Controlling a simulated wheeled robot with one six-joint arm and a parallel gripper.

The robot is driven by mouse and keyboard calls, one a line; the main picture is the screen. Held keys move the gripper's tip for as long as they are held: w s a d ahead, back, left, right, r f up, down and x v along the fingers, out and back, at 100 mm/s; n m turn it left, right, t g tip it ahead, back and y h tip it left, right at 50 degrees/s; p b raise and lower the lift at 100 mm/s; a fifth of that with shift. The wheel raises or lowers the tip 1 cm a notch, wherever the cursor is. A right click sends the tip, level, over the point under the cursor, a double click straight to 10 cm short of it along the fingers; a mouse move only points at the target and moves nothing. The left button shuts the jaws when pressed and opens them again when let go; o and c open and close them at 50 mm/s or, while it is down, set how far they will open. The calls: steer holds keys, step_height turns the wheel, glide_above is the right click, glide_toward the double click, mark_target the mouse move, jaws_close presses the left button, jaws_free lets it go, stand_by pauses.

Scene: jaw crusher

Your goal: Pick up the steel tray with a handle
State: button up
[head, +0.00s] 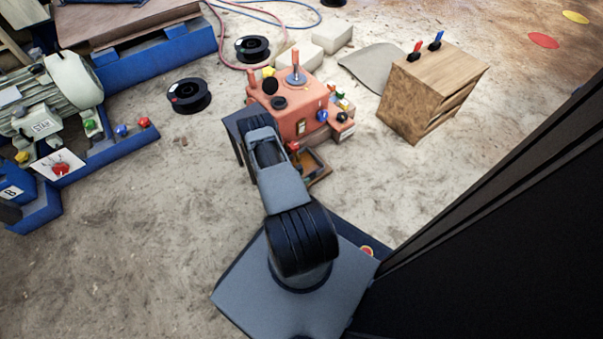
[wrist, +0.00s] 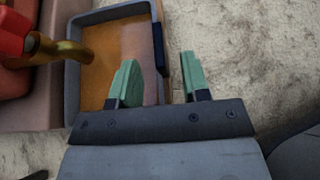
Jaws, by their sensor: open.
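The steel tray is a shallow grey pan with a brown-orange inside. Its grey rim shows in the wrist view (wrist: 72,72), and it also shows in the head view (head: 325,174) at the foot of the orange machine. A dark handle (wrist: 158,45) sits on its right wall. My gripper (wrist: 160,62) is open and empty, with green fingers. In the picture, the left finger is over the tray's inside and the right finger is over the floor outside, with the handle wall between them. Their height above the rim is unclear. My arm hides the gripper in the head view.
A brass spout (wrist: 62,50) with a red part (wrist: 14,34) reaches over the tray's left side. The orange machine (head: 288,118) with levers stands behind the tray. A wooden cabinet (head: 425,95) is to the right. The floor right of the tray is clear.

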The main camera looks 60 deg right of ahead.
mark_target(310, 175)
steer(key=b+x, duration=0.3)
steer(key=x, duration=0.2)
steer(key=shift+w+f, duration=0.1)
steer(key=shift+f, duration=0.1)
steer(key=shift+d+f, duration=0.1)
steer(key=shift+d, duration=0.2)
steer(key=shift+c, duration=0.2)
jaws_close()
